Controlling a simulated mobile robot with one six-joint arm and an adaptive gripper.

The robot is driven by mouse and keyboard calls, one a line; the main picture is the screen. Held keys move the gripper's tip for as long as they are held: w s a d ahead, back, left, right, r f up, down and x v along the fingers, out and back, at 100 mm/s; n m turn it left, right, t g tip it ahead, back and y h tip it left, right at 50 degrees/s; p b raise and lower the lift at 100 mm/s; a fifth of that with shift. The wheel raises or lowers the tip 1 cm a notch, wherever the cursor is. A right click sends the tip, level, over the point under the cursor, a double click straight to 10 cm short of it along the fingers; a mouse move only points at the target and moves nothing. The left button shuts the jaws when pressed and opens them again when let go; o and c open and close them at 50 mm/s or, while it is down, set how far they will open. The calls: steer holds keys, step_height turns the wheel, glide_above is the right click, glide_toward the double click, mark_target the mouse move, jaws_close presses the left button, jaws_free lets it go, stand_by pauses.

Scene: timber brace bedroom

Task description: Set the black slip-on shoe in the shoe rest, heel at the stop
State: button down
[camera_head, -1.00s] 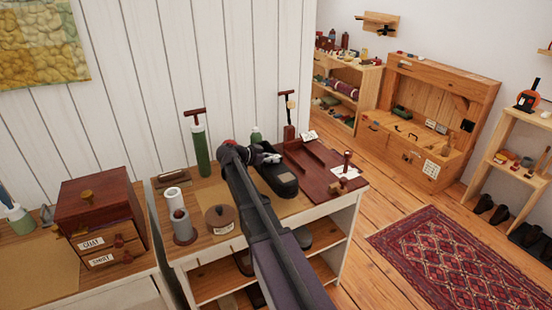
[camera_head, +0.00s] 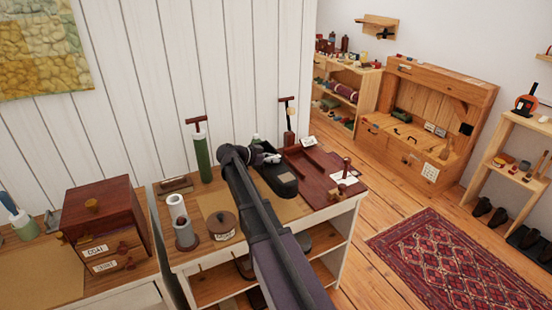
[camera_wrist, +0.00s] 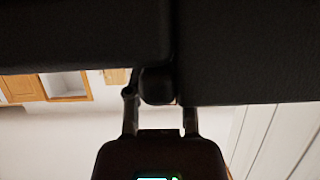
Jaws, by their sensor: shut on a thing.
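The black slip-on shoe (camera_head: 279,181) is in the head view at the left edge of the dark red wooden shoe rest (camera_head: 322,178), above or on the tabletop; I cannot tell whether it touches. My gripper (camera_head: 268,157) is shut on the shoe at its far end, partly hidden behind my arm. In the wrist view, large dark shapes cover the top, and my gripper's fingers (camera_wrist: 160,108) reach up to them. The shoe rest has raised rails; its heel stop is not clear to me.
A red-handled peg (camera_head: 346,167) stands at the rest's right side. A drawer box (camera_head: 100,222) is further left.

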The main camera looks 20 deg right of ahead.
steer(key=shift+r, duration=0.1)
step_height(320, 180, up, 21)
steer(key=p, duration=2.1)
steer(key=shift+s, duration=0.1)
